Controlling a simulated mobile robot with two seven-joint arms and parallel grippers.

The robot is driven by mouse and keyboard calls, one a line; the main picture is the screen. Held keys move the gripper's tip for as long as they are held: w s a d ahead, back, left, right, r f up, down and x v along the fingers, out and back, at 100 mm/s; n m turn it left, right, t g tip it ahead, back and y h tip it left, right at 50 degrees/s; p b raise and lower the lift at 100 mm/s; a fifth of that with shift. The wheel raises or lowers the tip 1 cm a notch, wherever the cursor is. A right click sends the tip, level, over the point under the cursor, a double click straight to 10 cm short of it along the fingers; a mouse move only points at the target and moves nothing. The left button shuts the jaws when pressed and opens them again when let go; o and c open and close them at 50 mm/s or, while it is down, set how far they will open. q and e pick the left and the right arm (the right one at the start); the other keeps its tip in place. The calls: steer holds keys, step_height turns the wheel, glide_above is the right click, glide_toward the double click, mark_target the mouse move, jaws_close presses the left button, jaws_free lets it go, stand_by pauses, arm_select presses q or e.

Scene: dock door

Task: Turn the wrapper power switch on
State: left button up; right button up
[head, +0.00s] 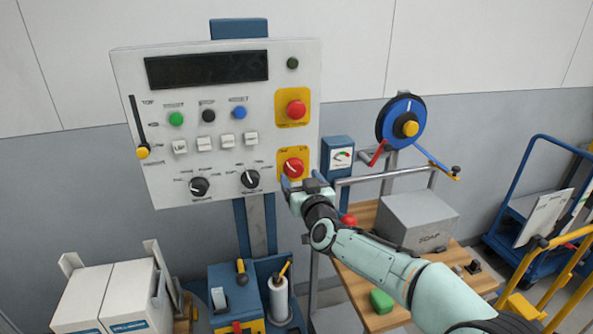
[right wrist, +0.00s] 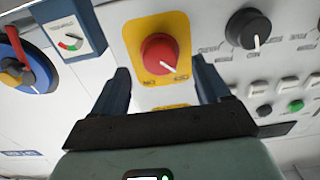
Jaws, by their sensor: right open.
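The wrapper power switch appears to be the red rotary knob (head: 293,168) on a yellow plate, low on the right side of the white control panel (head: 222,150). Its white pointer line is slanted, and its small labels are too blurred to read. In the right wrist view, the red knob (right wrist: 158,52) is seen just beyond and between my open fingers. My right gripper (head: 302,183) is open and empty, close in front of the knob's lower right; the right wrist view also shows this gripper (right wrist: 164,88). My left gripper is not in view.
A red mushroom button (head: 296,108) sits on another yellow plate above the knob. Black dials (head: 251,178) lie to its left. A blue gauge box (head: 340,155) and a blue reel (head: 403,122) are to the right. A grey box (head: 415,222) stands on the wooden bench below.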

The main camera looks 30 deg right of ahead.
mark_target(296, 171)
steer(key=shift+p+x, duration=0.35)
steer(key=shift+x, duration=1.55)
steer(key=c, duration=1)
steer(key=shift+c, duration=0.2)
